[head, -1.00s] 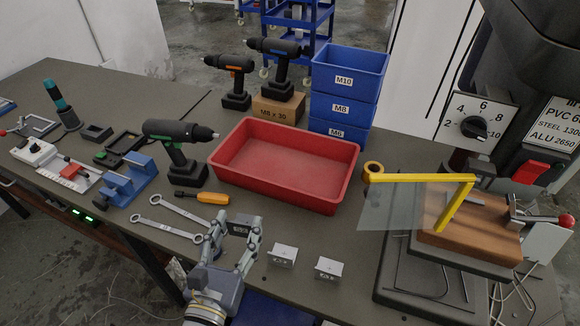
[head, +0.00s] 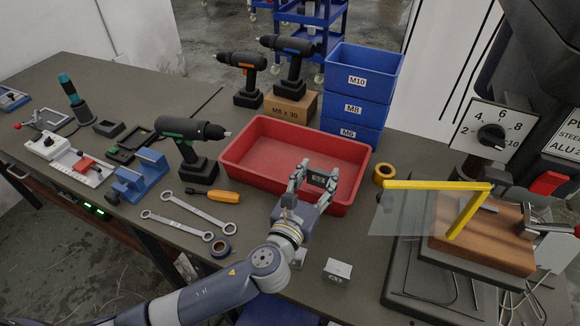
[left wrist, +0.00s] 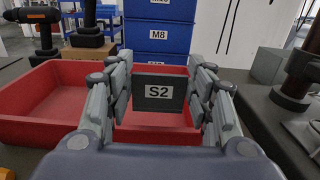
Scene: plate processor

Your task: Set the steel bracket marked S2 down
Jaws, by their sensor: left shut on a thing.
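The steel bracket marked S2 (left wrist: 159,92) is a dark grey piece with a white label, upright between my left gripper's fingers in the left wrist view. In the head view the bracket (head: 319,181) is over the near right part of the red tray (head: 240,181). My left gripper (head: 318,177) is shut on it, fingers at both its sides. Whether the bracket touches the tray I cannot tell. My right gripper is not in view.
Another bracket (head: 337,270) stands on the bench, and one more is mostly hidden by my left wrist. Blue bins (head: 357,108) stand behind the tray. A drill press with a yellow guard (head: 440,186) is at right. Wrenches (head: 175,226) lie at left.

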